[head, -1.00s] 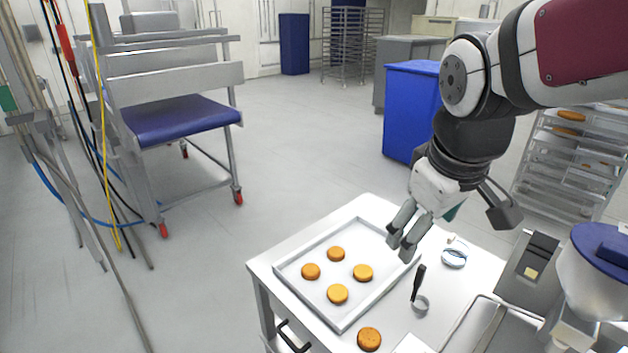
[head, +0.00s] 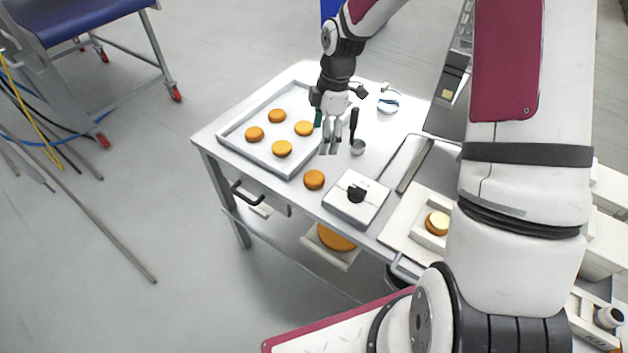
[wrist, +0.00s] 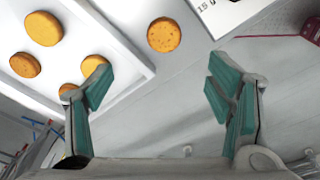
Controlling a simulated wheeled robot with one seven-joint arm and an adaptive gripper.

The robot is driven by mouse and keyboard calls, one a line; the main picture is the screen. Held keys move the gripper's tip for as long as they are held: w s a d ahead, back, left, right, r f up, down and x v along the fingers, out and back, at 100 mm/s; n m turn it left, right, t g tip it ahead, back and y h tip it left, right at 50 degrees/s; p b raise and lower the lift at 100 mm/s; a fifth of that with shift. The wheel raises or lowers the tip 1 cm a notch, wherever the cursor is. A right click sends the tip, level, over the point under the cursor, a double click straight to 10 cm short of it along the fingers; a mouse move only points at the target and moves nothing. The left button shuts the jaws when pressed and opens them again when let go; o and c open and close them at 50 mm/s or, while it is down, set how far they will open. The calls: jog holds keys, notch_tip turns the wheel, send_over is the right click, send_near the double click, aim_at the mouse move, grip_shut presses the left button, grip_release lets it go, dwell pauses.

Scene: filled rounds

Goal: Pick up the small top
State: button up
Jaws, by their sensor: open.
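Several small golden-brown rounds lie on the tray (head: 254,163), one of them the round (head: 282,148) nearest its front corner. A single loose round (head: 314,179) lies on the table just outside the tray; it also shows at the top middle of the wrist view (wrist: 164,34). I cannot tell by sight which round is the small top. My gripper (head: 331,142) points down above the table beside the tray's right edge, behind the loose round. In the wrist view its teal-padded fingers (wrist: 160,92) are wide apart with nothing between them.
A scale (head: 355,198) stands right of the loose round. A small metal cup with a black handle (head: 357,147) stands close to my gripper's right. A pale-topped round (head: 437,223) sits on a white board further right. Bare table lies around the loose round.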

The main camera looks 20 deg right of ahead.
send_over(314, 177)
jog(key=d, duration=0.1)
jog(key=f, duration=0.8)
jog(key=shift+w+d+f, duration=0.1)
jog(key=shift+w+f, duration=0.2)
jog(key=shift+f, duration=0.1)
jog(key=f, duration=0.1)
jog(key=f+p, duration=0.1)
jog(key=f, duration=0.2)
jog(key=shift+s+a, duration=0.3)
jog(key=shift+a, duration=0.1)
jog(key=shift+f, duration=0.55)
jog(key=c, duration=0.9)
